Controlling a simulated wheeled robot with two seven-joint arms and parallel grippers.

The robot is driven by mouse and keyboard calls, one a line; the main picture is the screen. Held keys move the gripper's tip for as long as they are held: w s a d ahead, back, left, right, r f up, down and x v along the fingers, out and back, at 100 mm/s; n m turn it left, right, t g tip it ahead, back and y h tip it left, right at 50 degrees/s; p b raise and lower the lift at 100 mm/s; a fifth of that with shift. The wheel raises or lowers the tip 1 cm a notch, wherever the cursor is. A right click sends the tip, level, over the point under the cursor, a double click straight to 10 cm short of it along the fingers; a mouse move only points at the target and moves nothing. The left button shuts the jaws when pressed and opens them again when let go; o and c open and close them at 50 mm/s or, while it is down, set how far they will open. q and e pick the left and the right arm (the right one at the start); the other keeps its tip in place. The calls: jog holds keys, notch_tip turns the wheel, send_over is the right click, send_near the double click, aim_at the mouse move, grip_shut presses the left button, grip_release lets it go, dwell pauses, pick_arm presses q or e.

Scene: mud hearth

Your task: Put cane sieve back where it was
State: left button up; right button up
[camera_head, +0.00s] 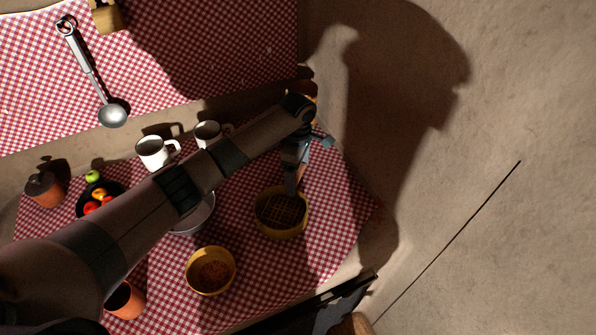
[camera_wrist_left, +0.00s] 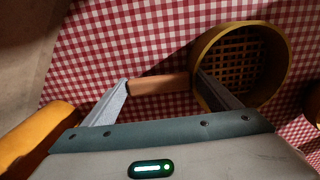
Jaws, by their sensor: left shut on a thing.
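The cane sieve (camera_head: 281,212) is a round yellow-brown ring with a dark woven grid, near the right part of the checked cloth. It also shows in the wrist view (camera_wrist_left: 236,62), right of centre. My left gripper (camera_head: 294,188) reaches it from above, at its far side. In the wrist view my left gripper (camera_wrist_left: 165,88) has one finger against the sieve's rim and the other at the end of a brown wooden handle-like piece (camera_wrist_left: 160,84) between them. It is shut on the sieve. I cannot tell whether the sieve touches the cloth. My right gripper is out of view.
A yellow bowl with brown contents (camera_head: 210,271) stands left of the sieve. White mugs (camera_head: 153,152), a fruit plate (camera_head: 84,207), a lidded clay pot (camera_head: 44,188) and an orange cup (camera_head: 126,300) stand further left. A ladle (camera_head: 112,115) lies on the upper cloth. The wall rises at right.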

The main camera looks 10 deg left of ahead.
pick_arm(q)
jog(key=shift+f, duration=0.15)
jog(key=o, duration=1.2)
jog(key=shift+r, duration=0.7)
notch_tip(320, 180, up, 11)
jog(key=shift+f+b, duration=0.1)
jog(key=shift+b, duration=1.05)
